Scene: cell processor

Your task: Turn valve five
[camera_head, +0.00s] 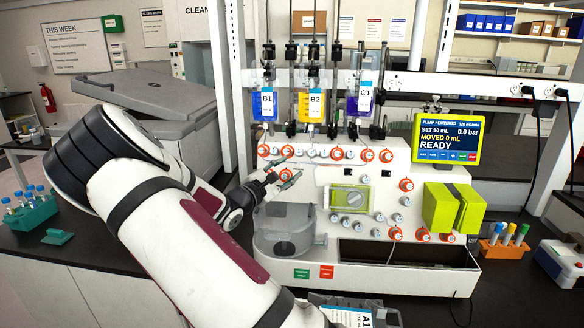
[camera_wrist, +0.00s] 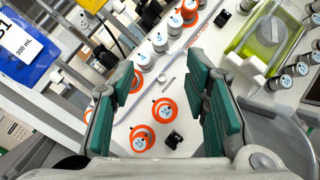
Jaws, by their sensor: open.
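The white cell processor (camera_head: 345,205) carries several round valves with orange collars and small number labels, too small to read surely, so I cannot tell which is valve five. In the head view, my gripper (camera_head: 283,180) is at the left of its front face, by an orange valve (camera_head: 287,174). In the wrist view, my gripper (camera_wrist: 161,75) is open, its green pads spread on both sides of two orange valves, an upper one (camera_wrist: 165,110) and a lower one (camera_wrist: 141,138). Nothing is held. I cannot tell whether a pad touches either valve.
Bags B1 (camera_head: 265,103), B2 (camera_head: 314,103) and C1 (camera_head: 362,101) hang above the valve row. A clear round container (camera_head: 284,230) stands below my gripper. A screen (camera_head: 446,137) reads READY. Tube racks stand left (camera_head: 32,212) and right (camera_head: 503,248).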

